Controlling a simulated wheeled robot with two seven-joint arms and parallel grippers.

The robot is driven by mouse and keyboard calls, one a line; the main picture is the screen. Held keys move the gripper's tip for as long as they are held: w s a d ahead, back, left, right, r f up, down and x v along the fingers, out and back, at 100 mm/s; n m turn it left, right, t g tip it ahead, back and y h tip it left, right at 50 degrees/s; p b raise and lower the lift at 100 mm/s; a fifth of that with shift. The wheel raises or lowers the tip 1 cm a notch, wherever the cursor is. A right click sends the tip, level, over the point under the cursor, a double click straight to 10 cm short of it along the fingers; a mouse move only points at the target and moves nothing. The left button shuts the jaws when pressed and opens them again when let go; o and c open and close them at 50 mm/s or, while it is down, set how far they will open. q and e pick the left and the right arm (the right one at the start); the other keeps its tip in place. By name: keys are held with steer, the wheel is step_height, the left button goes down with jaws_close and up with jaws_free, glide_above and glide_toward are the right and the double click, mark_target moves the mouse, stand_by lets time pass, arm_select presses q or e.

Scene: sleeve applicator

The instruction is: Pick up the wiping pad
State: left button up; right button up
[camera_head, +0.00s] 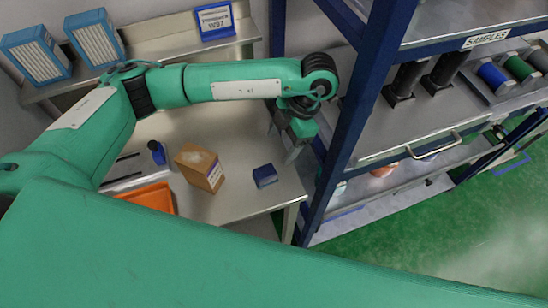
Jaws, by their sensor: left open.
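A small dark blue block (265,175), which looks like the wiping pad, lies on the metal table (232,203) near its right end. My left arm reaches across from the left. My left gripper (283,144) points down above the table's right end, a little above and to the right of the blue block in the picture. It is open and apart from the block, with nothing seen between its fingers. My right gripper is out of view.
A brown cardboard box (200,168) stands left of the blue block. An orange tray (150,197) and a small dark blue item (157,153) are further left. A blue rack post (345,130) rises close to the gripper's right. A sign (214,20) stands on the back shelf.

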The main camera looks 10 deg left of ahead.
mark_target(263, 172)
arm_select(q)
steer(key=p+x, duration=0.1)
steer(key=x, duration=0.5)
steer(key=shift+a+f, duration=0.15)
steer(key=shift+f, duration=0.35)
steer(key=shift+a+f, duration=0.15)
steer(key=shift+f, duration=0.4)
steer(key=shift+s+a+f+p, duration=0.1)
steer(key=shift+s+p, duration=0.05)
steer(key=shift+p, duration=0.15)
steer(key=shift+p+x, duration=0.6)
steer(key=shift+x, duration=0.15)
steer(key=p+x, duration=0.1)
steer(key=x, duration=0.2)
steer(key=shift+s+a+p, duration=0.15)
steer(key=shift+s+p, duration=0.1)
steer(key=shift+p, duration=0.15)
steer(key=shift+f, duration=0.25)
steer(key=c, duration=0.9)
steer(key=shift+c, duration=0.8)
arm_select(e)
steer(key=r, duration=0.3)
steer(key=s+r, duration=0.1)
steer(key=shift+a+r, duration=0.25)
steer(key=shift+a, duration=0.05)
